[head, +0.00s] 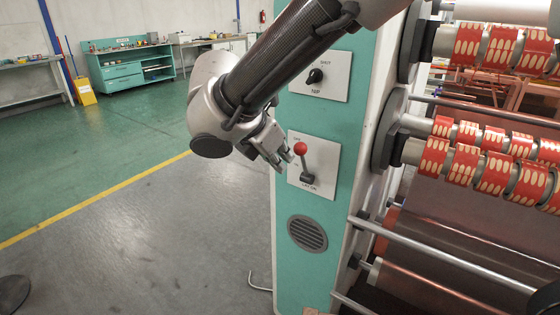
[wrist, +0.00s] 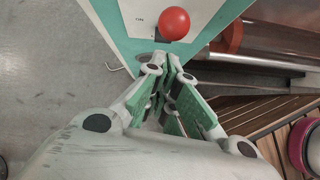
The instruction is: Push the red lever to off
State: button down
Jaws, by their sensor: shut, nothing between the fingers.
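The red-knobbed lever (head: 302,155) stands on a white plate (head: 325,168) on the front of the teal machine panel. Its red ball is at the upper left of its dark base, so the lever leans up and slightly left. My gripper (head: 285,164) is shut and empty, just left of the red ball in the head view; I cannot tell if they touch. In the wrist view the red ball (wrist: 174,23) lies just beyond the tips of my gripper (wrist: 172,58). The lever's stem is hidden there behind the ball.
A black NIP knob (head: 315,76) sits on a plate above the lever. A round vent (head: 307,233) is below it. Rollers with red patterned tape (head: 465,165) and metal bars stand to the right. The floor (head: 130,220) at left is open.

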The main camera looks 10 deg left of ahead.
dwell(0.3)
jog(key=v, duration=1.2)
jog(key=x, duration=1.2)
jog(key=shift+s+f, duration=0.25)
jog(key=shift+f, duration=0.05)
jog(key=shift+a, duration=0.1)
